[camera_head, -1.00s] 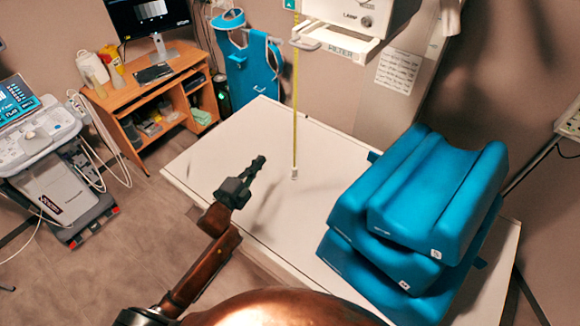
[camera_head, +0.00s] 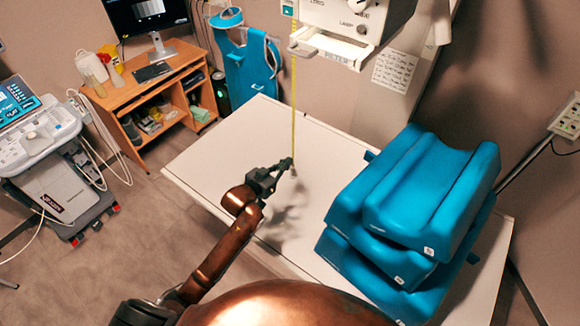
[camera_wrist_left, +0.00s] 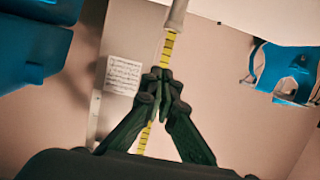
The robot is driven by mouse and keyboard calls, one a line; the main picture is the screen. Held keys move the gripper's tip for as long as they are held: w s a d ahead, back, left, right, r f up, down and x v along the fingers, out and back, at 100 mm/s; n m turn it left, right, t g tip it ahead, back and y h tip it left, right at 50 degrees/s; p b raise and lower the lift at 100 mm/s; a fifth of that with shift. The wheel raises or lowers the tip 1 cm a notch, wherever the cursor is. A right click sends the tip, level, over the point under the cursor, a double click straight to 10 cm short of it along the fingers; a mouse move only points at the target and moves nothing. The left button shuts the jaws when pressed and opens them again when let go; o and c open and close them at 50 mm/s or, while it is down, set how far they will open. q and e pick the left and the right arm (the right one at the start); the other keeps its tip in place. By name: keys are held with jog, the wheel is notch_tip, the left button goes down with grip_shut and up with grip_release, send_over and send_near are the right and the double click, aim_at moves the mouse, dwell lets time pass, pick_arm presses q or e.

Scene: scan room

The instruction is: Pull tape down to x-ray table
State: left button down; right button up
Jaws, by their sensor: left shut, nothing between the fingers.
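The yellow tape (camera_head: 294,110) hangs straight down from the x-ray head (camera_head: 352,22), with its pale end piece (camera_head: 293,172) low over the white x-ray table (camera_head: 225,150). I cannot tell whether that end touches the tabletop. My left gripper (camera_head: 287,164) is at the tape's lower part, just above the end piece. In the left wrist view the gripper (camera_wrist_left: 161,82) has its fingertips together, overlapping the tape (camera_wrist_left: 169,45). The tape shows on both sides of the fingers, and nothing is gripped. The end piece (camera_wrist_left: 176,14) shows at the top. My right gripper is out of view.
Stacked blue cushions (camera_head: 410,215) fill the right part of the table. A blue apron (camera_head: 250,70) hangs at the back wall. A wooden desk (camera_head: 140,90) and an ultrasound cart (camera_head: 50,165) stand left. The table's left part is clear.

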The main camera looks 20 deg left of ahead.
aim_at(293, 171)
pick_arm(q)
jog(key=shift+w+d+f, duration=0.1)
jog(key=shift+w+f, duration=0.25)
jog(key=shift+f, duration=0.4)
jog(key=shift+w+d+f, duration=0.15)
jog(key=shift+w+f, duration=0.2)
jog(key=shift+f, duration=0.45)
jog(key=shift+w+d+f, duration=0.1)
jog(key=shift+w+f, duration=0.25)
jog(key=shift+f, duration=0.4)
notch_tip(293, 171, down, 10)
jog(key=b, duration=0.3)
jog(key=shift+s+r+b, duration=0.1)
jog(key=shift+b, duration=0.3)
jog(key=shift+r, duration=0.1)
